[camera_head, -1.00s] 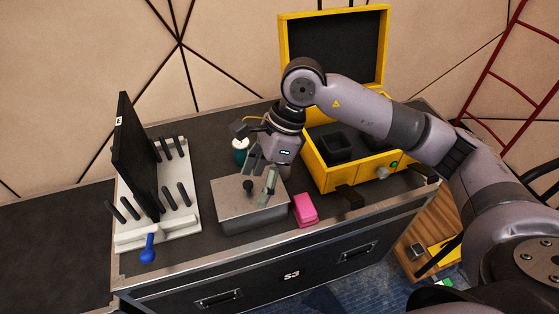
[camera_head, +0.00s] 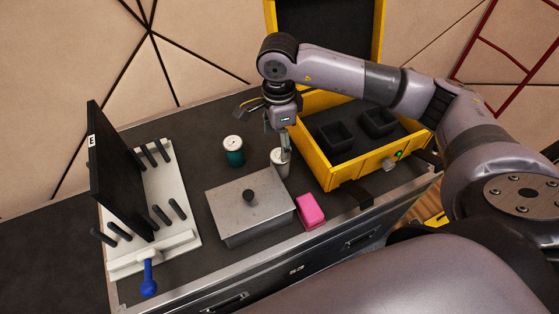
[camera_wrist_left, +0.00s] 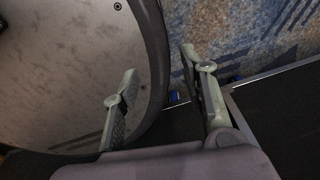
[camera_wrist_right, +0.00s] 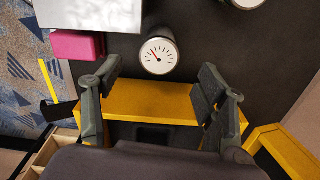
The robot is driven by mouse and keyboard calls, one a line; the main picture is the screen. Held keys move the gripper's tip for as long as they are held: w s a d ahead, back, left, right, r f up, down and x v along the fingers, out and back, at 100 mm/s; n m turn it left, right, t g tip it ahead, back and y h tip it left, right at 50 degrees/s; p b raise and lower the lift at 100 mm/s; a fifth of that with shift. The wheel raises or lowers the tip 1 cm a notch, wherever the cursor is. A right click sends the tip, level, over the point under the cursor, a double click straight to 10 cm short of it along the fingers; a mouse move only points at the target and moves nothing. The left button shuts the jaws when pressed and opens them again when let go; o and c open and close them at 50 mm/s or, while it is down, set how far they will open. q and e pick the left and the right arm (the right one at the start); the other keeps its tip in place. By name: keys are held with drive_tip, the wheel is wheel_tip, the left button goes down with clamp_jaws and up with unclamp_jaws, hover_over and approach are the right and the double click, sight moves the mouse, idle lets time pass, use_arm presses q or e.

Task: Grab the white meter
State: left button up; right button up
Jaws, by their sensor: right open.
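The white meter (camera_head: 279,164) is a short upright cylinder on the dark tabletop, between the grey metal box and the yellow case. In the right wrist view its round white dial (camera_wrist_right: 158,52) with a red needle faces the camera. My right gripper (camera_head: 283,148) points down at the meter, and a finger partly hides it in the head view. In the right wrist view the right fingers (camera_wrist_right: 160,70) are apart, with the dial ahead of the gap between them. My left gripper (camera_wrist_left: 158,68) is open and empty, shown only in the left wrist view.
A teal canister with a pale top (camera_head: 233,151) stands left of the meter. A lidded metal box (camera_head: 250,205), pink block (camera_head: 311,211) and open yellow case (camera_head: 348,176) are nearby. A white rack (camera_head: 185,215) with black pegs stands at left.

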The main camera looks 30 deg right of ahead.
sight(279, 155)
wheel_tip(279, 155, down, 5)
drive_tip(key=shift+f, duration=0.1)
drive_tip(key=shift+f+p, duration=0.15)
drive_tip(key=shift+p, duration=0.15)
wheel_tip(279, 155, down, 4)
drive_tip(key=shift+f+p, duration=0.2)
drive_tip(key=shift+p, duration=0.35)
drive_tip(key=shift+f, duration=0.3)
use_arm(q)
drive_tip(key=shift+w+d+r, duration=0.1)
drive_tip(key=shift+w+r, duration=0.7)
drive_tip(key=shift+r, duration=0.2)
use_arm(e)
drive_tip(key=shift+c, duration=0.2)
use_arm(q)
drive_tip(key=shift+w, duration=0.1)
use_arm(e)
drive_tip(key=c, duration=1.3)
